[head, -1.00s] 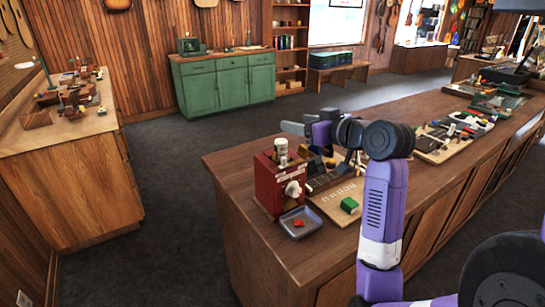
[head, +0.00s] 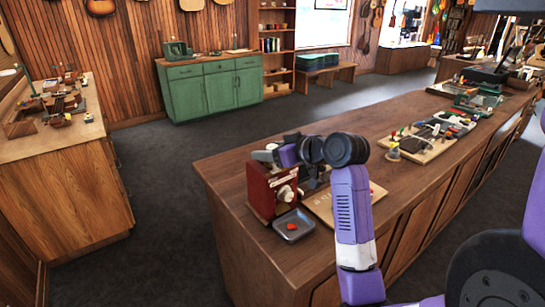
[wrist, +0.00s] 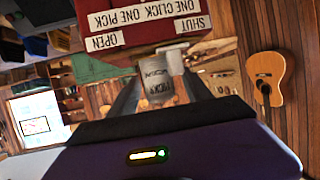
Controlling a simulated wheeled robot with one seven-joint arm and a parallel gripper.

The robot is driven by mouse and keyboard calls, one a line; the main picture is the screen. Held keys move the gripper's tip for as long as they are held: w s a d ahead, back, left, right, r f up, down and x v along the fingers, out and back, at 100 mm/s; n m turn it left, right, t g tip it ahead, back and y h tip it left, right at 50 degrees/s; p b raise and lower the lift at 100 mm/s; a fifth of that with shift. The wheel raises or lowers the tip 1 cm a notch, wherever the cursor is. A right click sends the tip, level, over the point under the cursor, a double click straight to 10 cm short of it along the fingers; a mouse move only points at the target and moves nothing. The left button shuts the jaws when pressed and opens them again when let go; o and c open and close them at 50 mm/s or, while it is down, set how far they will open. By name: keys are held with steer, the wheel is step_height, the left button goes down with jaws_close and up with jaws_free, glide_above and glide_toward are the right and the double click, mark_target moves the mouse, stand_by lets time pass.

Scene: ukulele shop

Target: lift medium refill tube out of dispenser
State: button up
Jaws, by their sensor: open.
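The red dispenser (head: 262,190) stands at the near left end of the wooden counter, with a white knob on its front. In the wrist view its red face (wrist: 120,12) carries labels reading OPEN, SHUT and ONE CLICK ONE PICK. A grey-white tube (wrist: 153,75) with a partly readable PICKS label shows there, projecting from the dispenser; its size wording is not clear. My gripper (head: 268,153) is at the dispenser's top. Its open dark fingers (wrist: 158,90) lie on either side of the tube; contact cannot be told.
A grey tray (head: 293,226) with a red piece sits before the dispenser. A wooden board (head: 322,208) lies beside it, partly behind my arm. Another board with small parts (head: 417,145) is farther right. The counter between is mostly clear.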

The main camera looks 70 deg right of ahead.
steer(key=shift+x, duration=0.95)
jaws_close()
